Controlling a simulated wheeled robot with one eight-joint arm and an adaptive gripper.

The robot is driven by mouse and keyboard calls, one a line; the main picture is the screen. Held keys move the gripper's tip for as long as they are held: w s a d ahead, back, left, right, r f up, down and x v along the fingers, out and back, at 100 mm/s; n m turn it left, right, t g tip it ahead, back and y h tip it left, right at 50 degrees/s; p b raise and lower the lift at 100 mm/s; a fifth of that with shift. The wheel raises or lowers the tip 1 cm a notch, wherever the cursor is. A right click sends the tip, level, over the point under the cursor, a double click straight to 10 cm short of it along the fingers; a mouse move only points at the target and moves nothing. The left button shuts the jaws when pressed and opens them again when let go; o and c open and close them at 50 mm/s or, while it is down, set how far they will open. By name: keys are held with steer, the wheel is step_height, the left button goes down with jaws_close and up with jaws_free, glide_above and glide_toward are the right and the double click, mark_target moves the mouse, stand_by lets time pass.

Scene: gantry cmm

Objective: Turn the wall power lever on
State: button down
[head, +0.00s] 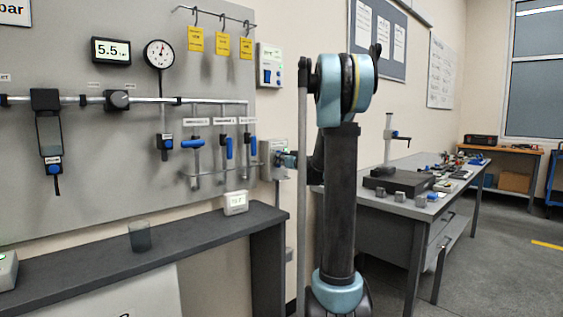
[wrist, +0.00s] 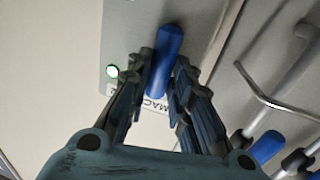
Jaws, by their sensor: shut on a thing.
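The wall power lever (wrist: 169,42) is a blue handle on a grey wall box (wrist: 118,30). In the wrist view it lies between the fingers of my gripper (wrist: 163,72), which are shut on it. A partly covered label below the lever shows "MAC". In the head view, my gripper (head: 284,158) reaches left to the box (head: 270,147) on the wall, at the right edge of the grey panel. There the gripper and my arm hide the lever, and its exact angle is hard to tell.
The grey panel (head: 90,165) left of the box carries pipes and blue-handled valves (head: 229,147). Another wall box (head: 269,66) is above. A dark shelf (head: 180,250) stands below the panel. A workbench (head: 385,207) with tools is to the right.

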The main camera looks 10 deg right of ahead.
stand_by(0.3)
steer(key=c, duration=1.4)
jaws_free()
steer(key=shift+c, duration=0.2)
steer(key=v, duration=1.1)
steer(key=shift+s+d, duration=0.2)
steer(key=shift+s, duration=0.1)
